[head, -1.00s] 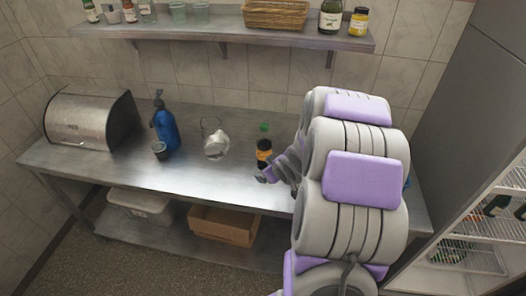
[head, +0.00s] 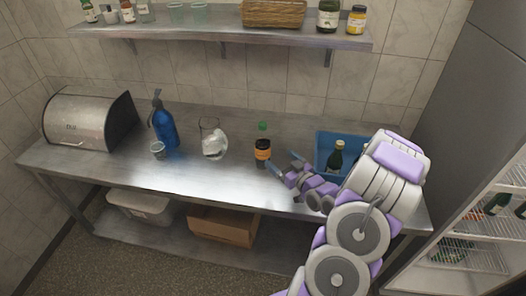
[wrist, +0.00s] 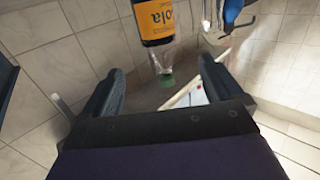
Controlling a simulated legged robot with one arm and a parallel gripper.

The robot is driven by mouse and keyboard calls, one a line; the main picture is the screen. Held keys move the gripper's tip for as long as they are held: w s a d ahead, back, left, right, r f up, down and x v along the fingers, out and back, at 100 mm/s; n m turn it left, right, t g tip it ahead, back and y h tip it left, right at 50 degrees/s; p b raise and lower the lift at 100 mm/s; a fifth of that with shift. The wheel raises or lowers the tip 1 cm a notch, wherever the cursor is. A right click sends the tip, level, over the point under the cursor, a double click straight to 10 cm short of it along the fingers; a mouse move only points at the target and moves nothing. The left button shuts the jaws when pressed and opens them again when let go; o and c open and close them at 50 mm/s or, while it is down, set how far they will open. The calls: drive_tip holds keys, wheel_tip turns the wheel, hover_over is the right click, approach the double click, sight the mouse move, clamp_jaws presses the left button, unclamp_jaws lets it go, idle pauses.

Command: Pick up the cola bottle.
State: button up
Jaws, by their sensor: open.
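The cola bottle (head: 263,151) stands upright on the steel counter, with a dark body, an orange label and a green cap. My gripper (head: 284,163) is open and empty just to its right, low over the counter, with a small gap to the bottle. In the wrist view the bottle (wrist: 157,22) appears upside down, its orange label reading "ola" and its green cap pointing down. There it lies beyond my open fingers (wrist: 160,85), roughly in line with the space between them.
A clear jug (head: 213,143) stands left of the bottle, then a blue spray bottle (head: 164,126), a small cup (head: 158,150) and a bread box (head: 88,121). A blue crate (head: 322,151) with bottles sits right, behind my arm. A shelf (head: 225,37) runs above.

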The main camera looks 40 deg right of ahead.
sight(267, 147)
drive_tip(key=w, duration=0.5)
drive_tip(key=w+b, duration=0.1)
drive_tip(key=w, duration=0.2)
drive_tip(key=shift+w+d+f, duration=0.25)
drive_tip(key=shift+w+d, duration=0.1)
drive_tip(key=shift+d, duration=0.05)
drive_tip(key=shift+w+d+b, duration=0.2)
drive_tip(key=shift+w+b, duration=0.15)
drive_tip(key=shift+w, duration=1.05)
drive_tip(key=shift+w+d+b, duration=0.15)
drive_tip(key=shift+w+b, duration=0.15)
drive_tip(key=shift+w, duration=1.05)
drive_tip(key=c, duration=1.3)
